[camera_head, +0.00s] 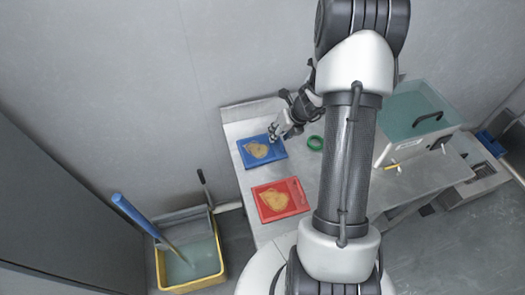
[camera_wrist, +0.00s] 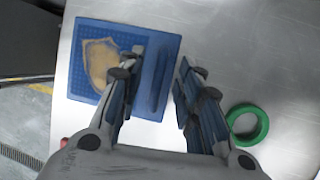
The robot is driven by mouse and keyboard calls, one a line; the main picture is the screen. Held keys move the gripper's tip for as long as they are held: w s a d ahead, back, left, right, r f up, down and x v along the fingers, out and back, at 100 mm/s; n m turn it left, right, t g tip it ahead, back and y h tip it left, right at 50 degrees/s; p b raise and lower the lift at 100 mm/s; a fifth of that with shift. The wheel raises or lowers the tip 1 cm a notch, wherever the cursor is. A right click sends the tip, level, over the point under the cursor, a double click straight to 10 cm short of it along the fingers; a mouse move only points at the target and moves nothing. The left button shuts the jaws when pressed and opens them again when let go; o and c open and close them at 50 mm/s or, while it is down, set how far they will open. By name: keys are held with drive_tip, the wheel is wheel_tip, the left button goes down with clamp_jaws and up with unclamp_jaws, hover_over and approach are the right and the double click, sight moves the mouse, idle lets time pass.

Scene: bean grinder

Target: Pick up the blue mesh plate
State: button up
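The blue mesh plate (camera_head: 248,163) lies flat on the metal table with a tan, shield-shaped patch on it. In the wrist view the blue plate (camera_wrist: 90,32) fills the upper left, with a raised handle-like strip along its right side. My gripper (camera_head: 277,136) is over the right part of the plate. In the wrist view my gripper (camera_wrist: 157,68) is open and empty. Its left finger overlaps the plate and its right finger appears just past the plate's right edge. The strip shows between the fingers. I cannot tell whether the fingers touch the plate.
A red plate (camera_head: 299,191) lies nearer on the table. A green ring (camera_head: 316,143) is to the right of the blue plate. A clear bin (camera_head: 411,108) stands farther right. A yellow mop bucket (camera_head: 192,284) is on the floor at left. The wall is close behind the table.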

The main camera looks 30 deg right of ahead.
drive_tip(key=shift+w+f, duration=0.25)
drive_tip(key=shift+f, duration=0.25)
drive_tip(key=shift+r, duration=0.1)
drive_tip(key=shift+c, duration=0.4)
drive_tip(key=shift+a, duration=0.1)
clamp_jaws()
